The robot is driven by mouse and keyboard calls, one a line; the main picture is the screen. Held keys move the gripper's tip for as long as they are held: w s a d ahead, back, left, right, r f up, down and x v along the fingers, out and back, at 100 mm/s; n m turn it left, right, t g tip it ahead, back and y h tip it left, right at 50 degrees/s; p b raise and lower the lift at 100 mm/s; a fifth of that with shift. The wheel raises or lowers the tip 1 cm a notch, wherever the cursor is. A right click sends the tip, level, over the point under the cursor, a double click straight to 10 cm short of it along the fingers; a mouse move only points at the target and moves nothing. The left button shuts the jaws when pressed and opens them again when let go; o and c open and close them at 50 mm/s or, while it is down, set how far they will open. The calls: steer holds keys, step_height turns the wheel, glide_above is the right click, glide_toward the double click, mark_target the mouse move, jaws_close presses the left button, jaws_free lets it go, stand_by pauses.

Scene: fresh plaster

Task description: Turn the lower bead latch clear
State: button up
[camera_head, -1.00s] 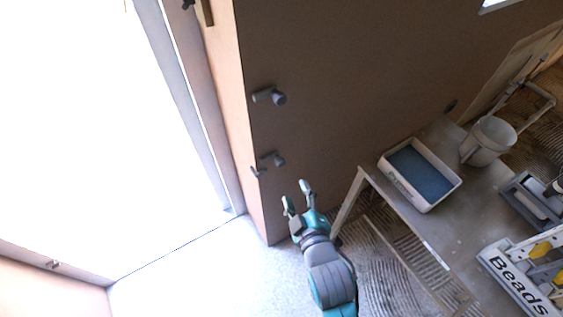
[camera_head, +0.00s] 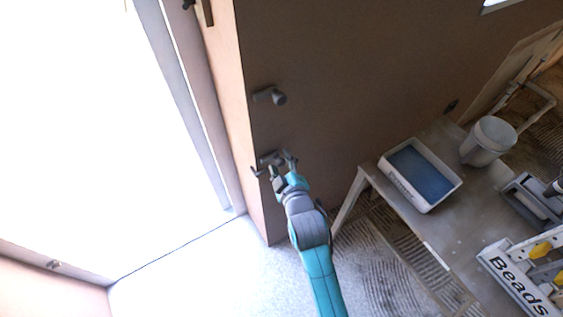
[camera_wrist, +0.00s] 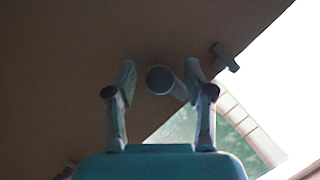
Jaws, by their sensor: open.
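The lower bead latch (camera_head: 268,158) is a small grey piece on the brown wall near its corner by the bright opening. In the head view my gripper (camera_head: 281,164) is right at it and hides part of it. In the wrist view the latch's round grey knob (camera_wrist: 160,79) lies between the two open fingers of my gripper (camera_wrist: 158,85). I cannot tell whether either finger touches it. A second, similar latch (camera_head: 270,96) sits higher on the same wall, apart from my gripper.
A table (camera_head: 440,235) at the right bears a white tray with blue contents (camera_head: 448,198), a white bucket (camera_head: 487,141) and a box marked "Beads" (camera_head: 497,262). The bright opening lies left of the wall corner. Pale floor is clear below.

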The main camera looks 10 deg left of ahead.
steer(key=shift+w+a, duration=0.1)
steer(key=shift+w, duration=0.1)
steer(key=shift+c, duration=0.2)
jaws_close()
